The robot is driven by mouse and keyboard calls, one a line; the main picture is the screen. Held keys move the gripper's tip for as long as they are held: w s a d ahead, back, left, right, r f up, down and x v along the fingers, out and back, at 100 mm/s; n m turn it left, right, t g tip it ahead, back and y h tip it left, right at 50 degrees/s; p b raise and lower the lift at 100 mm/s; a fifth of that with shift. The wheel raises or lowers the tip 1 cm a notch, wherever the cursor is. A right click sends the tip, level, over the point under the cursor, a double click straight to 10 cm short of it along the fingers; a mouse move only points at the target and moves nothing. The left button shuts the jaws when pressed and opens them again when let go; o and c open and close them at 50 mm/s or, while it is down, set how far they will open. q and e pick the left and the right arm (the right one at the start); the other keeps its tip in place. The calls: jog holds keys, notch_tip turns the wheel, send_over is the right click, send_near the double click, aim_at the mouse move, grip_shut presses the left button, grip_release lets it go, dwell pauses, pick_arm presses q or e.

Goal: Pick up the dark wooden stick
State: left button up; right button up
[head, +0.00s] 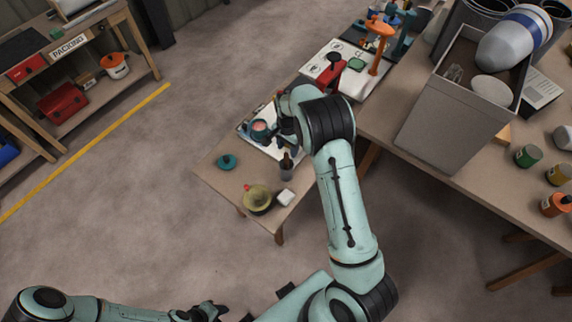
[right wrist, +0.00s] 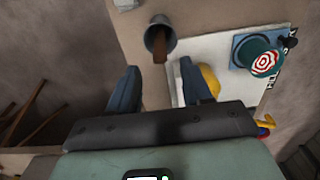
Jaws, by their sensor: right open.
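The dark wooden stick (head: 286,160) stands in a small grey cup (head: 286,174) on the low table. In the right wrist view the brown stick (right wrist: 160,52) leans out of the cup (right wrist: 153,36) toward me. My right gripper (right wrist: 160,88) is open and empty, with the stick ahead of the gap between its fingers and apart from them. In the head view my right gripper (head: 285,135) is partly hidden by its own wrist, beside the cup. My left gripper (head: 212,311) is low at the bottom edge, small and partly cut off; its jaws are unclear.
A blue pot-like item (head: 260,130) sits on a white sheet beside my right gripper. A teal lid (head: 227,162), an olive bowl (head: 257,198) and a white block (head: 285,197) share the table. A tall grey bin (head: 445,120) stands on the right bench.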

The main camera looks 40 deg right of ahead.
aim_at(286, 158)
jog(key=f, duration=0.7)
jog(key=shift+a+f, duration=0.1)
jog(key=shift+a, duration=0.15)
grip_shut()
